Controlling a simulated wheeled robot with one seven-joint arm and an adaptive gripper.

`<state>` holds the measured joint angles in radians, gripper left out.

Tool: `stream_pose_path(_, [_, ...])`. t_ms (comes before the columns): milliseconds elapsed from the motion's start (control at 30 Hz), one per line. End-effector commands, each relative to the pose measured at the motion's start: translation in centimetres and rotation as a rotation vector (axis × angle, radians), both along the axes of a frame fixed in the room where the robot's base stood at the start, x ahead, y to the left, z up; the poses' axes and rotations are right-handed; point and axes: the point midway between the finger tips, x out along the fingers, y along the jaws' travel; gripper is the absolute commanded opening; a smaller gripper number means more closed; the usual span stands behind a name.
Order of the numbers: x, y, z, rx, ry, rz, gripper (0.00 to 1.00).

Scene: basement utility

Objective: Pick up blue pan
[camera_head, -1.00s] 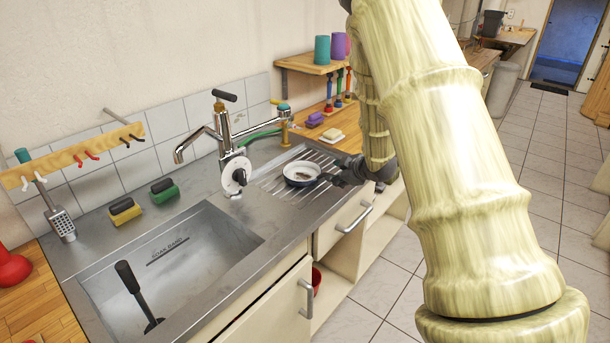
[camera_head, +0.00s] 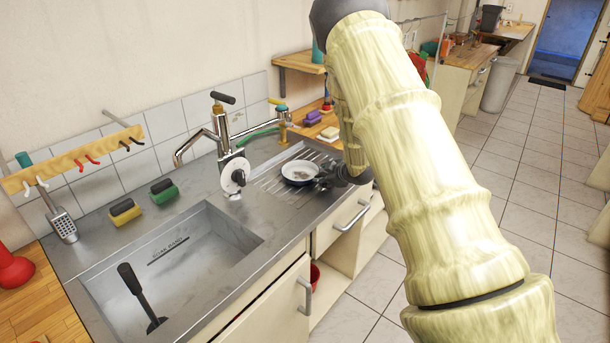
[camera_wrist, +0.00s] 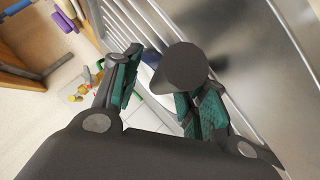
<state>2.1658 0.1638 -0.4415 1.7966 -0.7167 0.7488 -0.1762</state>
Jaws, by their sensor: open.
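The pan (camera_head: 299,172) sits on the ribbed drainboard right of the tap. It looks pale inside with a dark rim; its blue is hard to make out. My gripper (camera_head: 325,179) is at the pan's right side, low over the drainboard. In the wrist view, my gripper (camera_wrist: 162,82) is open, with its green-padded fingers apart. A dark rounded shape, seemingly the end of the pan's handle (camera_wrist: 182,66), shows between and just beyond the fingers. Whether the fingers touch it is unclear. Most of the pan is hidden there.
The sink (camera_head: 175,265), holding a dark-handled tool, is at front left. The tap (camera_head: 225,150) stands left of the pan. Sponges (camera_head: 165,191) lie behind the sink. A wooden shelf (camera_head: 300,62) hangs behind. Open tiled floor (camera_head: 510,190) is at right.

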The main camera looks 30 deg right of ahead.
Motion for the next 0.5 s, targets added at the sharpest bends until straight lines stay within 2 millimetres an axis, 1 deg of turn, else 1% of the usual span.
stream_pose_path(233, [0.06,-0.01,-0.11,0.001,0.0,-0.001,0.43])
stream_pose_path(267, [0.06,-0.01,-0.11,0.001,0.0,-0.001,0.4])
stream_pose_path(300, [0.06,-0.01,-0.11,0.001,0.0,-0.001,0.32])
stream_pose_path(467, [0.05,-0.01,-0.1,0.001,0.0,-0.001,0.03])
stream_pose_path(500, [0.04,-0.01,-0.1,0.001,0.0,-0.001,0.0])
